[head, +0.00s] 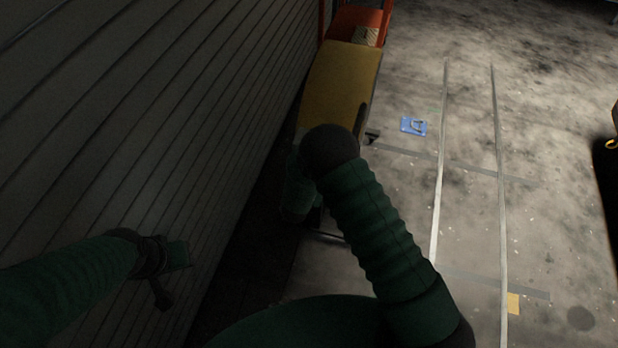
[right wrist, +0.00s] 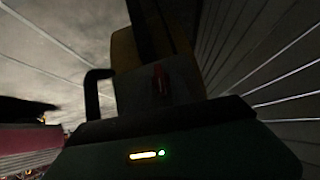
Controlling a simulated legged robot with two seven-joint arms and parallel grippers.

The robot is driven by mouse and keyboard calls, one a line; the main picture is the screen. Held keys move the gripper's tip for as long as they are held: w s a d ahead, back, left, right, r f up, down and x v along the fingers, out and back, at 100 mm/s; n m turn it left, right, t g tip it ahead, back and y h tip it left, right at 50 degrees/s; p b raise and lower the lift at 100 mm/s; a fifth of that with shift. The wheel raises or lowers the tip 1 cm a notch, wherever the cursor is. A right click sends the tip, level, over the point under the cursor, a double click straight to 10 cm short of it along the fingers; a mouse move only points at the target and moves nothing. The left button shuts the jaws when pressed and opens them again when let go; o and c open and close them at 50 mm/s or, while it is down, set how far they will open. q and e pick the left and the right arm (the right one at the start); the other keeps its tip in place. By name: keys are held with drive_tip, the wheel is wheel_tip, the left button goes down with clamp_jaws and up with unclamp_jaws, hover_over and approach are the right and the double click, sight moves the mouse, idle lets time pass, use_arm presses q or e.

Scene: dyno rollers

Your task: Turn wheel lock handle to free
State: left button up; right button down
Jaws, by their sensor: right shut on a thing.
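A yellow-topped unit (head: 340,88) stands along the ribbed wall in the head view. In the dark right wrist view, a small red piece, seemingly the wheel lock handle (right wrist: 160,76), stands on a grey part of the unit (right wrist: 140,90). My right gripper (right wrist: 162,98) is shut on it; the fingers and exact contact are hard to make out. In the head view my right forearm and elbow hide the right gripper and the handle. My left gripper (head: 170,268) is beside the wall, away from the unit; its jaw opening is unclear.
The ribbed wall (head: 130,130) closes off the left side. An orange part (head: 352,20) is at the unit's far end. The concrete floor (head: 560,130) to the right is mostly clear, with a blue marking (head: 413,126).

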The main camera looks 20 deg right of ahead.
drive_tip(key=shift+a+n+g+h+p, duration=0.15)
drive_tip(key=shift+n+g+h+p, duration=0.2)
drive_tip(key=shift+p, duration=0.4)
drive_tip(key=c, duration=1.6)
unclamp_jaws()
drive_tip(key=shift+o, duration=0.6)
drive_tip(key=shift+w+f, duration=0.15)
drive_tip(key=shift+w, duration=0.05)
drive_tip(key=p+v, duration=0.2)
drive_tip(key=v, duration=1.4)
drive_tip(key=shift+s+a, duration=0.25)
drive_tip(key=shift+a, duration=0.05)
